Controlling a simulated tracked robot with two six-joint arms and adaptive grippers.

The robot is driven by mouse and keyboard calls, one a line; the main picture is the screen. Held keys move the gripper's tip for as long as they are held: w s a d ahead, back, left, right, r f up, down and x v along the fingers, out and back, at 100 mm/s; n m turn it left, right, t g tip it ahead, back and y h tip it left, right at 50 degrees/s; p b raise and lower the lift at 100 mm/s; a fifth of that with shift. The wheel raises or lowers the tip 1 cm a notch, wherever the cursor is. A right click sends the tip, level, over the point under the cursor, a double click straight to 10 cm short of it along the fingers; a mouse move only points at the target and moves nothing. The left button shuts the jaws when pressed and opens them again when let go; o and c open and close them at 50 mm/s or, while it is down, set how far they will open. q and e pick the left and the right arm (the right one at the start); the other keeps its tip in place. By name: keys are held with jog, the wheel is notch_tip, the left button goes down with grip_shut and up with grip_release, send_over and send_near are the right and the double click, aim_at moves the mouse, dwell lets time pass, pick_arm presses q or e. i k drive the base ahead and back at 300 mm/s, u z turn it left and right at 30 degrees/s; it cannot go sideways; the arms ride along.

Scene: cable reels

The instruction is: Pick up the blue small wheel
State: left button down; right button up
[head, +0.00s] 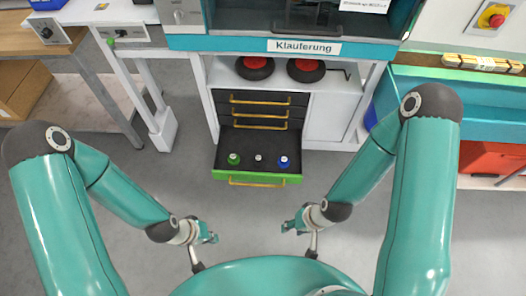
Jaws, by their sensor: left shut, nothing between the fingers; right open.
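The blue small wheel (284,161) sits in the right part of an open drawer (225,175) with a green front, low in a cabinet. A small grey-white piece (258,157) and a green small wheel (234,158) lie to its left in the same drawer. My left gripper (213,238) is in front of the drawer, lower left of it, shut and empty. My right gripper (287,227) is in front of the drawer, below the blue wheel in the picture, open and empty. Both grippers are apart from the drawer.
Closed black drawers (262,110) with yellow handles are above the open one. Two black-and-red wheels (255,68) rest on the shelf above, under a "Klauferung" sign (304,46). A wooden table (45,42) stands left, a red box (490,160) right. Grey floor (130,170) is free around the drawer.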

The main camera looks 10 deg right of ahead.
aim_at(284, 162)
jog(key=i, duration=0.95)
jog(key=z, duration=0.75)
